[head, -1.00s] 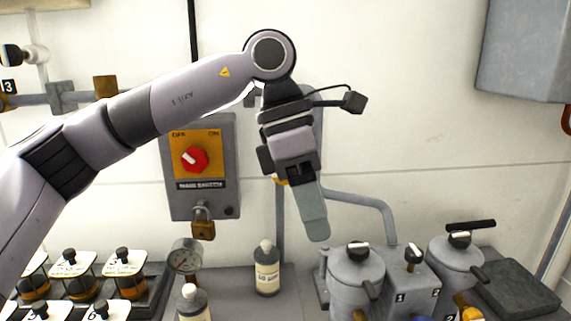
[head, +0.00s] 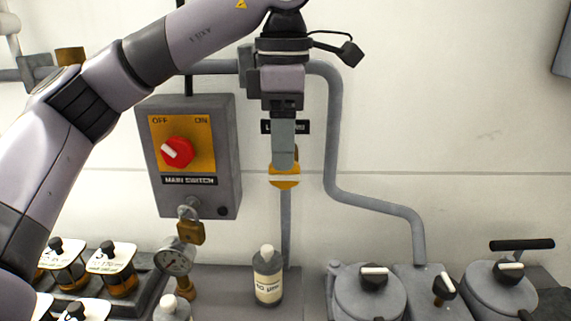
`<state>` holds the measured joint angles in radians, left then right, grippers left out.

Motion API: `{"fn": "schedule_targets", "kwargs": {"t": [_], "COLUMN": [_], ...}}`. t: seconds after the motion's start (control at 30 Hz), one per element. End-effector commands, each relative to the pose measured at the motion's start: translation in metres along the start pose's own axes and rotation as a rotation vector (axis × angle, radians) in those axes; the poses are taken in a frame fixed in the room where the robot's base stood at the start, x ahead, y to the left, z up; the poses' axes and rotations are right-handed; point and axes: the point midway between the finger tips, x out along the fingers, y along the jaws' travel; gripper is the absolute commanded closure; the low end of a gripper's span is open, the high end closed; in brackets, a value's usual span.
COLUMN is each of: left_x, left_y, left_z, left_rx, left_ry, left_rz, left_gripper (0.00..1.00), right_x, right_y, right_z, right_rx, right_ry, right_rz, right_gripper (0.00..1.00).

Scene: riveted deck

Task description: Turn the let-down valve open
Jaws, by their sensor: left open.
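A yellow valve (head: 284,183) with a pale bar across its face sits on a thin vertical grey pipe on the wall. A black label plate (head: 303,127) is just above it, its lettering mostly covered by my gripper. My left gripper (head: 284,160) hangs pointing down in front of the label, with its fingertips over the top of the valve. It is open, with nothing visible in it. I cannot tell whether the fingertips touch the valve. My right gripper is not in view.
A thick grey pipe (head: 333,130) bends down to the right. Lidded pots (head: 367,297) stand lower right.

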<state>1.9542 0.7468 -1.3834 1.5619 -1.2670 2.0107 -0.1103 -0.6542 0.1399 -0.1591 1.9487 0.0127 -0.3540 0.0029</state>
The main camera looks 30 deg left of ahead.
Motion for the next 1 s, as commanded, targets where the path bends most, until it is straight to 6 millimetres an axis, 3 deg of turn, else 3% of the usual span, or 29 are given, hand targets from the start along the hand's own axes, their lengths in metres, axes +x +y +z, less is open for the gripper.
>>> {"fn": "schedule_targets", "kwargs": {"t": [0.3,0.8,0.97,1.0], "left_x": [0.033,0.041,0.041,0.041], "left_y": [0.000,0.000,0.000,0.000], "left_z": [0.000,0.000,0.000,0.000], "left_rx": [0.001,0.000,0.000,0.000], "left_ry": [0.000,-0.001,-0.001,-0.001], "left_rz": [-0.002,0.001,0.000,0.000], "left_gripper": [0.47,0.47,0.98,0.98], "right_x": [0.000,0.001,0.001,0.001], "right_y": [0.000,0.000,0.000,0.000], "right_z": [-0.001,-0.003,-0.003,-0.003], "right_rx": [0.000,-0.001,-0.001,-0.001], "right_ry": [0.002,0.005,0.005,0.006], "right_rz": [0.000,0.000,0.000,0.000], "right_gripper": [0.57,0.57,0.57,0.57]}}
